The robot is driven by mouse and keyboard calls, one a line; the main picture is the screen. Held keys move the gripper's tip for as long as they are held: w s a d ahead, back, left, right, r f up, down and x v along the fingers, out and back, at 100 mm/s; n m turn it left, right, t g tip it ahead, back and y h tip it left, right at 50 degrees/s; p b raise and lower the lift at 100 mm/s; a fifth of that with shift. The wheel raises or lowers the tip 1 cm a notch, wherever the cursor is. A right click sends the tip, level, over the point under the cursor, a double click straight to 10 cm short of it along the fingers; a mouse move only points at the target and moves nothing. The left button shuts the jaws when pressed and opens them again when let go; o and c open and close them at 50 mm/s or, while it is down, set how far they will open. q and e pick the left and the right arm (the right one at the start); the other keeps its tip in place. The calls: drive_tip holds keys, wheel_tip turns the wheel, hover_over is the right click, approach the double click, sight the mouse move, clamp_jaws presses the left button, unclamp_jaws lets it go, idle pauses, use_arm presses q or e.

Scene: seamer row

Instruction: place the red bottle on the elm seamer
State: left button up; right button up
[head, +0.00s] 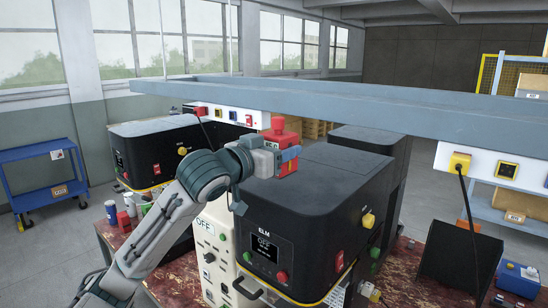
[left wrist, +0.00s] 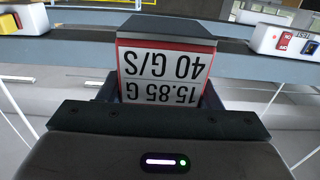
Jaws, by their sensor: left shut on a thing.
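The red bottle (head: 280,134) is held up by my left gripper (head: 284,160), which is shut on it. In the left wrist view, a held block-like body (left wrist: 163,75) with a red-edged white label, its print upside down, fills the space between the fingers. The elm seamer (head: 335,180) is the dark machine marked ELM, with a flat black top and a display reading OFF. In the head view the bottle appears over the back left part of that top; the gap beneath is hidden by the gripper. My right gripper is not in view.
A long grey beam (head: 330,100) crosses behind the bottle. Another dark seamer (head: 155,140) stands to the left. A cream control box (head: 217,240) stands beside the elm seamer. Small cans (head: 124,219) stand on the worn red table, and a blue cart (head: 45,175) is at far left.

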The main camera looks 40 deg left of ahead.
use_arm(q)
drive_tip(key=shift+w+a+f+p, duration=0.2)
drive_tip(key=shift+w+a+p, duration=0.1)
drive_tip(key=shift+w+a, duration=0.7)
wheel_tip(320, 180, down, 2)
drive_tip(key=shift+s+f+p, duration=0.1)
drive_tip(key=shift+p, duration=0.35)
drive_tip(key=shift+s+f, duration=0.1)
drive_tip(key=shift+f, duration=0.5)
drive_tip(key=shift+f, duration=0.1)
drive_tip(key=o, duration=0.7)
drive_tip(key=shift+f, duration=0.1)
drive_tip(key=o, duration=0.5)
drive_tip(key=shift+c, duration=0.2)
drive_tip(key=shift+r, duration=0.2)
